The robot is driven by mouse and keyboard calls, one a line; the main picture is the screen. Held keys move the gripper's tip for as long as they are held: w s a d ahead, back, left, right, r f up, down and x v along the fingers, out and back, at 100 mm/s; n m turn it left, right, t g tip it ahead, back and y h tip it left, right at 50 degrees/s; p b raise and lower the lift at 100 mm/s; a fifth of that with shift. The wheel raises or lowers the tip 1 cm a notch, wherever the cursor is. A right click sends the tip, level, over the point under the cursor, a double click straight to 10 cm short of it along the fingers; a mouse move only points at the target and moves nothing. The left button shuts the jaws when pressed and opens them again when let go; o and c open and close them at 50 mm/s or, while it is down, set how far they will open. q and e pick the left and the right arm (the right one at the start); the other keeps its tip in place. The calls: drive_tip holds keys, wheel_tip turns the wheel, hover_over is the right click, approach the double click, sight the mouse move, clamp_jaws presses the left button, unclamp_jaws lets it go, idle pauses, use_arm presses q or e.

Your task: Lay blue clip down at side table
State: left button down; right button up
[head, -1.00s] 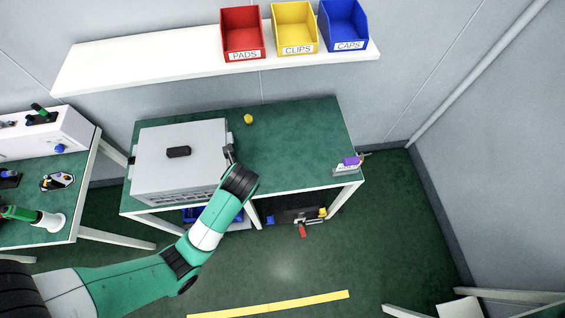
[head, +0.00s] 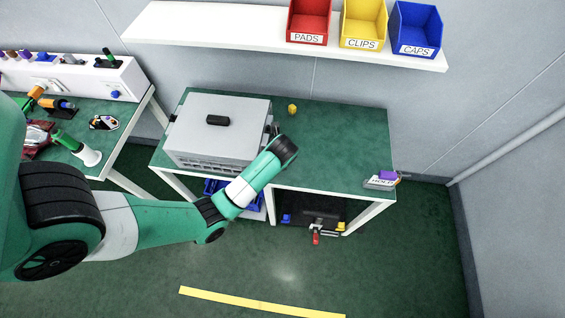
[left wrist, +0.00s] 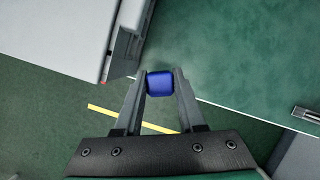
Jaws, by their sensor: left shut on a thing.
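The blue clip (left wrist: 160,84) is a small rounded blue block in the left wrist view. My left gripper (left wrist: 160,75) is shut on it, one finger on each side. In that view the clip overlaps the front edge of the green-topped table (left wrist: 250,70); its height above it is hard to tell. In the head view my left gripper (head: 274,130) is beside the right side of the grey box, over the table (head: 340,150), which I take for the side table. The clip is hidden there. My right gripper is not in view.
The grey box (head: 218,135) fills the table's left part. A small yellow piece (head: 292,109) lies near the back, and a holder with a purple item (head: 381,180) at the front right corner. The middle right is clear. A shelf (head: 220,30) with bins is above.

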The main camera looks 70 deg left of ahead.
use_arm(q)
drive_tip(key=w+f, duration=0.1)
drive_tip(key=w+a+f+b, duration=0.1)
drive_tip(key=f, duration=0.1)
drive_tip(key=w+a+f+b, duration=0.1)
drive_tip(key=f, duration=0.1)
drive_tip(key=shift+a+f, duration=0.1)
drive_tip(key=shift+a, duration=0.05)
drive_tip(key=shift+w+a, duration=0.1)
drive_tip(key=shift+w, duration=0.05)
wheel_tip(320, 180, down, 4)
drive_tip(key=shift+w+a+r+b, duration=0.15)
drive_tip(key=shift+r+b, duration=0.05)
drive_tip(key=shift+b, duration=1)
drive_tip(key=shift+f, duration=0.15)
drive_tip(key=c, duration=0.5)
unclamp_jaws()
